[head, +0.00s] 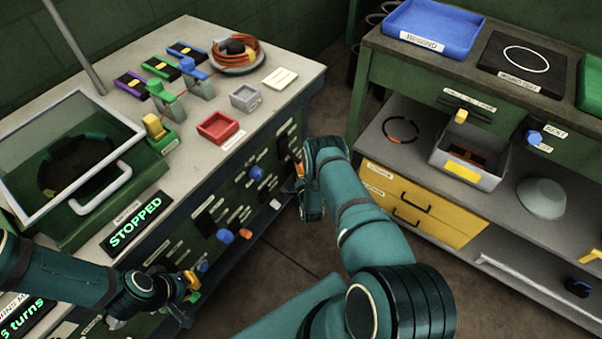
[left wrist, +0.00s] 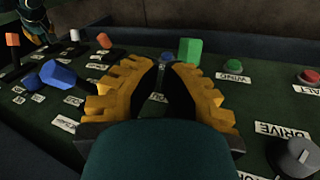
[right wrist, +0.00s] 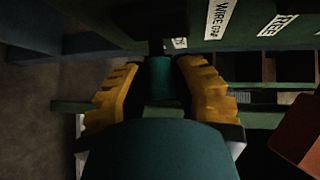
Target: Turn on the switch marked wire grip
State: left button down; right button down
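The label reading WIRE GRIP (right wrist: 220,18) is on the green panel at the top of the right wrist view. My right gripper (right wrist: 160,72) is close to that panel, its fingers apart with a teal block (right wrist: 161,82) between them. A dark stem shows above this block; I cannot tell whether the fingers press on it. In the head view my right gripper (head: 300,188) is at the right end of the bench front, largely covering the switch area.
An orange handle (right wrist: 303,132) is close to the right of my right gripper. Blue (left wrist: 57,75) and green (left wrist: 189,50) handles and a grey DRIVE knob (left wrist: 298,157) surround my left gripper. A display (head: 135,221) reads STOPPED. Floor (head: 290,260) lies open between bench and shelf.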

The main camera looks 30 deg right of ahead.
pick_arm(q)
jog(key=shift+r, duration=0.25)
pick_arm(e)
jog(key=shift+w+r+g, duration=0.1)
jog(key=shift+r+g, duration=0.2)
jog(key=shift+r, duration=0.05)
pick_arm(q)
jog(key=shift+s+r+p, duration=0.1)
jog(key=shift+r+p, duration=0.1)
jog(key=shift+p, duration=0.25)
pick_arm(e)
jog(key=shift+w+r+n+g, duration=0.1)
jog(key=shift+r+n+g, duration=0.2)
jog(key=shift+n+g, duration=0.35)
jog(key=c, duration=0.7)
grip_release()
jog(key=shift+c, duration=0.2)
jog(key=shift+f, duration=0.1)
